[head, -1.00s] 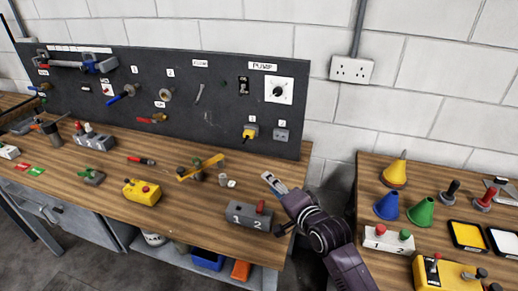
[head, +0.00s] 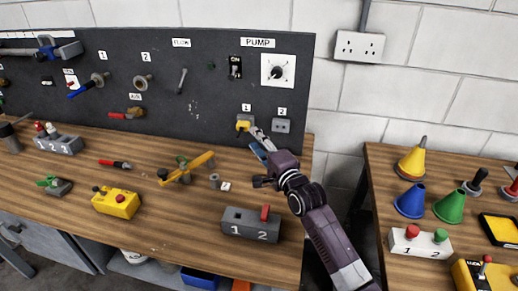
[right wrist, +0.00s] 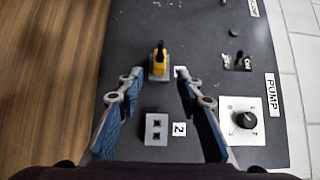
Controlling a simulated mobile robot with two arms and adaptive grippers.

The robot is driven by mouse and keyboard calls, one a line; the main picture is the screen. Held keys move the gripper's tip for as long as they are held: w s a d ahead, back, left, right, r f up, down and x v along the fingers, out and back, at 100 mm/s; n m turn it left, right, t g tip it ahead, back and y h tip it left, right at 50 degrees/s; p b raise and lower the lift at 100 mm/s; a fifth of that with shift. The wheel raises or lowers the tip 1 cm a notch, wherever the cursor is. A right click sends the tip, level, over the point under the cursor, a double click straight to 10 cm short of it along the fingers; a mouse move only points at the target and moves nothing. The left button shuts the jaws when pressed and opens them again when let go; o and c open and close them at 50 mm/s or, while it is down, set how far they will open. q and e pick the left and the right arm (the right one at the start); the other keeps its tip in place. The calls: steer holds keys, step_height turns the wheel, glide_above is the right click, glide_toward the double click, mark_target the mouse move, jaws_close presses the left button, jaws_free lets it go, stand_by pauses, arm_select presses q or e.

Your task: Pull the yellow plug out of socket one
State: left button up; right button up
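The yellow plug (head: 243,123) sits in socket one on the dark panel, under the label 1. In the right wrist view the plug (right wrist: 160,58) stands in its grey socket plate with a dark tip or cord on top. My right gripper (head: 258,141) is in front of the panel, just below and right of the plug. Its blue-grey fingers (right wrist: 158,76) are open and empty, their tips apart on either side, just short of the plug. The socket itself is mostly hidden by the plug. My left gripper is not in view.
Empty socket two (head: 282,125) is right of the plug and lies between my fingers in the wrist view. The pump dial (head: 278,71) and a switch (head: 235,67) are above. A grey box (head: 251,224) with a red lever stands on the bench below.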

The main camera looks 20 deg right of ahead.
mark_target(246, 129)
steer(key=w+b, duration=0.1)
steer(key=w, duration=0.3)
steer(key=w+b, duration=0.1)
steer(key=w, duration=0.1)
steer(key=shift+w+a+f+b, duration=0.1)
steer(key=shift+a+b, duration=0.2)
steer(key=shift+a, duration=0.05)
steer(key=shift+w, duration=0.5)
steer(key=shift+w+a, duration=0.1)
steer(key=shift+w, duration=0.15)
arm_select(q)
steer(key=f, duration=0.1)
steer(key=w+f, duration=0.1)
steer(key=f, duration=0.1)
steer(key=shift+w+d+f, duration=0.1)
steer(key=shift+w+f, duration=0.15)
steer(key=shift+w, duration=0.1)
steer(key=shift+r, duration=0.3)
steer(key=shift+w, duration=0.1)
arm_select(e)
jaws_close()
